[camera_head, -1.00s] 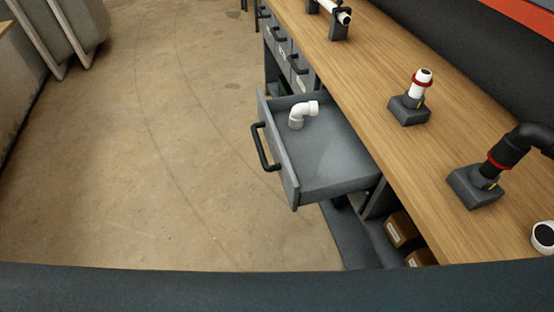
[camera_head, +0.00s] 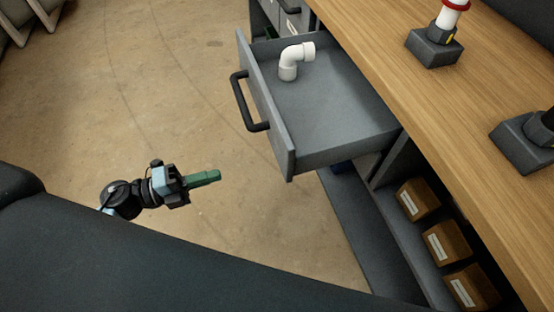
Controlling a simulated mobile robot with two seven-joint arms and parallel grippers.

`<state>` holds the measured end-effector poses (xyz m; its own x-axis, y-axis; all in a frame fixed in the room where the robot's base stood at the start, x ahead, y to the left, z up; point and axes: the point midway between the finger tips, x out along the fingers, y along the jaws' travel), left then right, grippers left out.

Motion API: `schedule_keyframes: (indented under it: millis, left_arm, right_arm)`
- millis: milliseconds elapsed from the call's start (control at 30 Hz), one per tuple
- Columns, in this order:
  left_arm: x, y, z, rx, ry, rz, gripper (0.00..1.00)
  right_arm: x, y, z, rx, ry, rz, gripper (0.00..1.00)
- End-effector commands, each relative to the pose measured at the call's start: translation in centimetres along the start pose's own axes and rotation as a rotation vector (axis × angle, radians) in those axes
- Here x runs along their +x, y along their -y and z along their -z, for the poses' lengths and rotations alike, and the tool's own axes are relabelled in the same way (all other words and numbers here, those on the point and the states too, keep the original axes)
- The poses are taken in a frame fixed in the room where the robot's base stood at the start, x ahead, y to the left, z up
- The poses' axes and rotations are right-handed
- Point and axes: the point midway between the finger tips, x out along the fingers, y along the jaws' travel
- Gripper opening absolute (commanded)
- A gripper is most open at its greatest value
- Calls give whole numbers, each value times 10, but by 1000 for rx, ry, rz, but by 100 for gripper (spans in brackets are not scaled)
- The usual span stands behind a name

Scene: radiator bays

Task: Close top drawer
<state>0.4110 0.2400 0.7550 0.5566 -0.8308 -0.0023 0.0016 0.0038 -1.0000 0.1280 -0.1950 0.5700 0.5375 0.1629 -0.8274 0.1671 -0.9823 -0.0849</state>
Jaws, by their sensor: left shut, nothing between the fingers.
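The top drawer (camera_head: 330,145) is grey and stands pulled out from under the wooden workbench. Its front panel (camera_head: 262,92) faces left and carries a black bar handle (camera_head: 240,103). A white elbow pipe fitting (camera_head: 292,60) lies inside the drawer towards its far end. My left gripper (camera_head: 216,177) has green fingers that are shut with nothing between them. It is over the floor, left of and nearer than the drawer front, apart from the handle. My right gripper is not in view.
The wooden workbench (camera_head: 400,75) runs along the right, with grey pipe stands (camera_head: 433,48) on top. Below the drawer, an open shelf holds brown bins (camera_head: 447,243). Other closed drawers show at the top. The concrete floor (camera_head: 150,90) left of the drawer is clear.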

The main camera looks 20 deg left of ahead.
Motion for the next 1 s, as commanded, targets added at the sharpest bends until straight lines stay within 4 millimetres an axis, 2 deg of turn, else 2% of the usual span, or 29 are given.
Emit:
schedule_keyframes:
  millis: [167,267,800,1000]
  left_arm:
    - [4,2,0,0,2,3,0]
    - [14,2,-1,0,3,4,0]
    - [110,4,-1,-3,4,6,0]
    - [132,2,-1,-3,5,4,0]
  right_arm:
    - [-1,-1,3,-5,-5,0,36]
    - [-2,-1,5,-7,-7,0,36]
    - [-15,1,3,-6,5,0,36]
    - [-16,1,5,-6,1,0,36]
